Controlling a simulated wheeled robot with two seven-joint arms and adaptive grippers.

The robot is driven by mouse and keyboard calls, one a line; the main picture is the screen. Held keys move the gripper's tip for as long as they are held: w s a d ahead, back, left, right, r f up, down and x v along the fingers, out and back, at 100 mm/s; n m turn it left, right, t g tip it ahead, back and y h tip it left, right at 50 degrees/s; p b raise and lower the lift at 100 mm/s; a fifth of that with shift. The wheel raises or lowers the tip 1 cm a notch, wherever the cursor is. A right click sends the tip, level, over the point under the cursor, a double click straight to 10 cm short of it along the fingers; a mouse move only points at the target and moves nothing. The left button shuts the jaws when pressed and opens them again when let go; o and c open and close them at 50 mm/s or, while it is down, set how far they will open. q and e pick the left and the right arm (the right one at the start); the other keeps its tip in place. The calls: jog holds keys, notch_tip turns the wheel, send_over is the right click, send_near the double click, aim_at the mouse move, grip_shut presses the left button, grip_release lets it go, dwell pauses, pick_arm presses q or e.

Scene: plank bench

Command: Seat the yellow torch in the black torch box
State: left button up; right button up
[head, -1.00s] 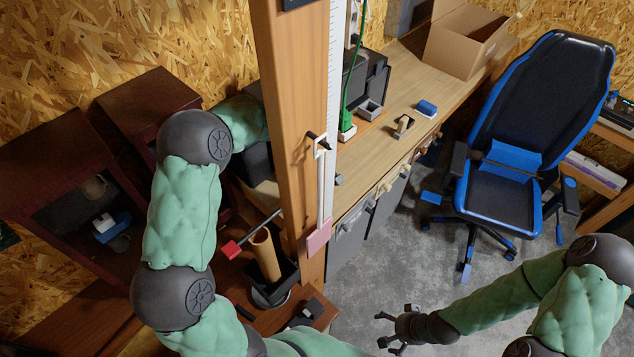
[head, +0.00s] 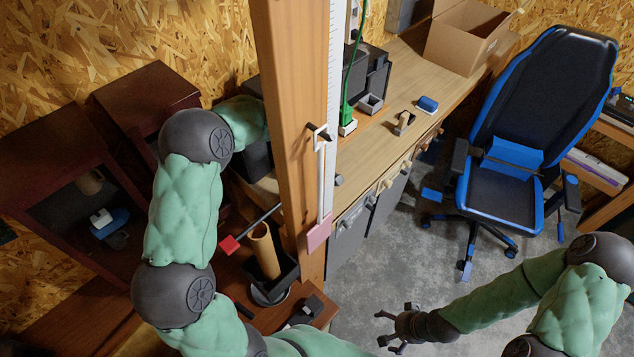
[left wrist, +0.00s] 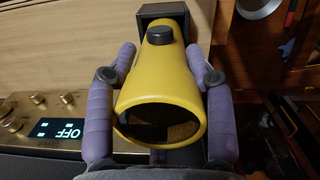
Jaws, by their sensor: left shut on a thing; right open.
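The yellow torch (left wrist: 160,85) fills the middle of the left wrist view, its wide hollow end toward the camera and a dark button on its top. My left gripper (left wrist: 160,52) is shut on it, one purple finger along each side. The torch's narrow far end meets the black torch box (left wrist: 163,10); how deep it sits inside I cannot tell. In the head view I cannot make out the torch, and my left gripper is hidden. My right gripper (head: 391,332) is open and empty over the floor in the head view.
A wooden post (head: 288,120) stands in front of the plank bench (head: 395,130). A tan cylinder (head: 263,255) stands in a black holder at lower left. A blue-black chair (head: 535,110) stands at right.

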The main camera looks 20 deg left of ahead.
pick_arm(q)
jog(key=shift+f+b, duration=1.1)
jog(key=shift+f, duration=0.5)
jog(key=o, duration=1.6)
notch_tip(320, 180, up, 10)
jog(key=shift+r, duration=0.1)
